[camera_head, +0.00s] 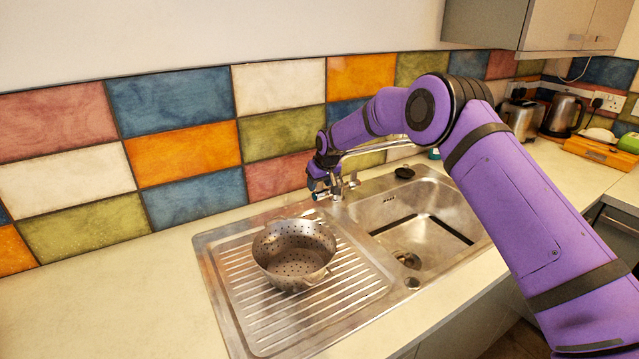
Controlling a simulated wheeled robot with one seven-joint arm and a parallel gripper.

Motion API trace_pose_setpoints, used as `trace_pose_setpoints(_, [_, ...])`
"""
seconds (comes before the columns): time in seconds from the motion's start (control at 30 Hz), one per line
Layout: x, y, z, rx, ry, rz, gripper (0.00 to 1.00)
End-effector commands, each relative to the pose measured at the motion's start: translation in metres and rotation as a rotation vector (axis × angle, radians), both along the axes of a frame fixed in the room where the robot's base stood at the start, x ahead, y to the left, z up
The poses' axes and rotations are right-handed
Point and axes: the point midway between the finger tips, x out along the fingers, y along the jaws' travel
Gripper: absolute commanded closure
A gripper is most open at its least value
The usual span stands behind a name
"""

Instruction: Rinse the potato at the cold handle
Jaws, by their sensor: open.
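My purple arm reaches over the sink to the tap at the wall. My gripper (321,194) is open at the left side of the tap, close to a tap handle (337,188); I cannot tell whether it touches it. A second tap handle (353,181) is just to the right. The spout (372,147) runs out to the right, partly behind my arm. I cannot tell which handle is the cold one, or whether water runs. The sink basin (385,210) is steel, with a drain in its floor. No potato shows; part of the basin is hidden by my arm.
A steel colander (292,268) stands on the ridged drainboard (262,322), left of the basin. A black plug (404,173) lies on the sink's back rim. A kettle (562,116) and toaster (518,118) stand far right. The counter left of the sink is clear.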

Motion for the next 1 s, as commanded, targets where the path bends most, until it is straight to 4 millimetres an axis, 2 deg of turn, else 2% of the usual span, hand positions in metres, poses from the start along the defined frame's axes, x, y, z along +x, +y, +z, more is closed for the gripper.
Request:
trace_pose_setpoints(0.03, [0.000,0.000,0.000,0.000,0.000,0.000,0.47])
trace_pose_setpoints(0.07, [0.000,0.000,0.000,0.000,0.000,0.000,0.51])
trace_pose_setpoints(0.2, [0.000,0.000,0.000,0.000,0.000,0.000,0.84])
trace_pose_setpoints(0.27, [0.000,0.000,0.000,0.000,0.000,0.000,0.96])
trace_pose_setpoints(0.53, [-0.002,-0.001,0.001,0.024,-0.033,0.000,0.96])
trace_pose_setpoints(1.0, [-0.011,-0.007,-0.001,0.150,-0.220,0.000,0.96])
